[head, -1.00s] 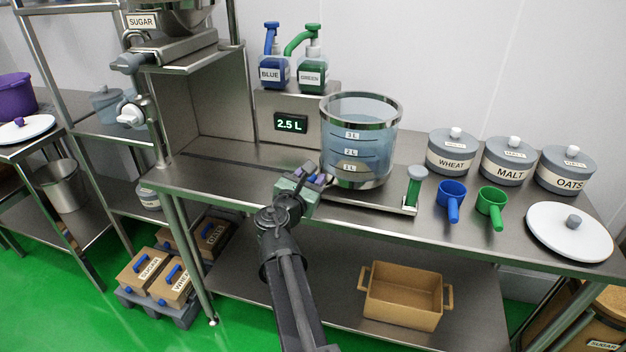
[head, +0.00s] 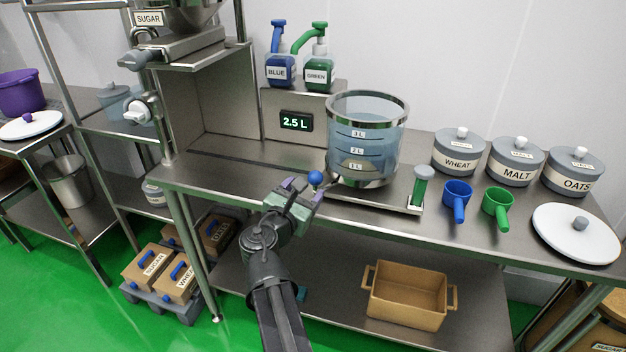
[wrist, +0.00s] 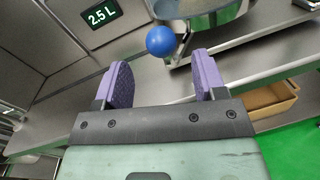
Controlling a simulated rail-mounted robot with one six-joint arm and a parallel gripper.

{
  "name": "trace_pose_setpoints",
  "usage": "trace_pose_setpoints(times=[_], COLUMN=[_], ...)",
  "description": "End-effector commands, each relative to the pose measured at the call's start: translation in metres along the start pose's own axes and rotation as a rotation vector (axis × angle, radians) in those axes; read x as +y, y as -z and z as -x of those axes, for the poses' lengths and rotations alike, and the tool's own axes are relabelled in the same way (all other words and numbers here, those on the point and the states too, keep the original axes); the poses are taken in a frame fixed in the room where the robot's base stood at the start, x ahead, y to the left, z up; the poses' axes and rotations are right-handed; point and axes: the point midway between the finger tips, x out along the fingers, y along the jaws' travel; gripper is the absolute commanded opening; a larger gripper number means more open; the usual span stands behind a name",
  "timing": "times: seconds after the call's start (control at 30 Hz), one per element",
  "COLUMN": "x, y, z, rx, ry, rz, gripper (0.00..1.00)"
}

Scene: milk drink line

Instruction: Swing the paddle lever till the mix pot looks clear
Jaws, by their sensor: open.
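The mix pot (head: 366,140) is a clear vessel with a metal rim and 1 L, 2 L and 3 L marks. My gripper (head: 303,187) is open beside the knob. In the wrist view, the purple fingers (wrist: 162,82) are apart, with the knob just beyond their tips, between them and nearer the middle. Nothing is held.
A display (head: 296,121) reads 2.5 L, below blue (head: 280,68) and green (head: 317,72) pump bottles. A green-handled part (head: 419,187), blue scoop (head: 457,199), green scoop (head: 497,207) and labelled canisters (head: 515,163) stand right. Bench left of the pot is clear.

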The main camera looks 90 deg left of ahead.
Motion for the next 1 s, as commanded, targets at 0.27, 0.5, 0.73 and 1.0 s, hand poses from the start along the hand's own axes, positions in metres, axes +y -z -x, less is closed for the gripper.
trace_pose_setpoints(times=[0.27, 0.5, 0.73, 1.0], x=[0.0, 0.0, 0.044, 0.023], y=[0.0, 0.0, 0.012, 0.007], z=[0.045, 0.045, 0.021, 0.018], rx=[0.0, 0.0, -0.036, -0.057], ry=[-0.001, 0.0, 0.183, 0.291], rz=[0.0, 0.0, 0.0, 0.0], gripper=[0.64, 0.64, 0.64, 0.64])
